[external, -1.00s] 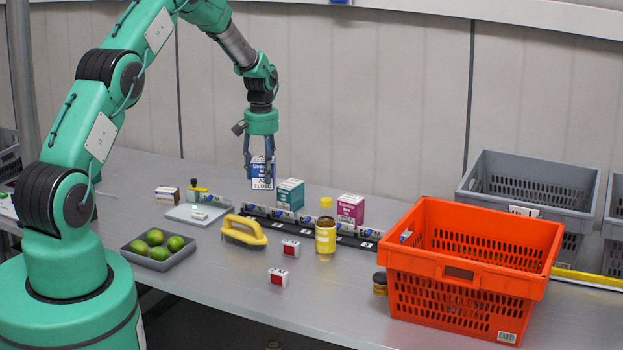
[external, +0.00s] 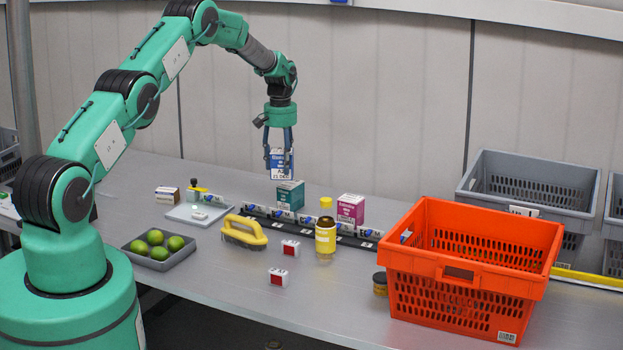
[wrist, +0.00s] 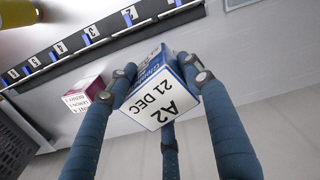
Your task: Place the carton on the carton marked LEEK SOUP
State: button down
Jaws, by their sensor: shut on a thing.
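My gripper (external: 280,152) is shut on a blue and white carton (external: 280,164) and holds it upright above the table. In the wrist view the held carton (wrist: 163,101) shows a white face reading "A2 21 DEC" between the fingers. A teal carton (external: 290,196) stands on the table just below the held one in the external view; whether they touch is unclear. A magenta carton (external: 350,209) stands farther right and also shows in the wrist view (wrist: 84,95). The print on the standing cartons is too small to read surely, so I cannot tell which says LEEK SOUP.
A dark numbered strip (external: 345,239) runs in front of the cartons. A yellow jar (external: 325,238), yellow-handled brush (external: 243,231), tray of limes (external: 160,258) and two small red-white boxes stand nearer. An orange tote (external: 470,290) is at right, grey totes (external: 530,190) behind it.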

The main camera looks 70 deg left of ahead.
jog(key=shift+w+a, duration=0.9)
jog(key=shift+a, duration=0.05)
jog(key=shift+f, duration=0.1)
jog(key=shift+f+p, duration=0.4)
jog(key=shift+f, duration=1.3)
jog(key=shift+f, duration=0.15)
jog(key=c, duration=0.8)
grip_release()
notch_tip(320, 180, up, 12)
jog(key=shift+r+b, duration=0.1)
jog(key=shift+b, duration=0.5)
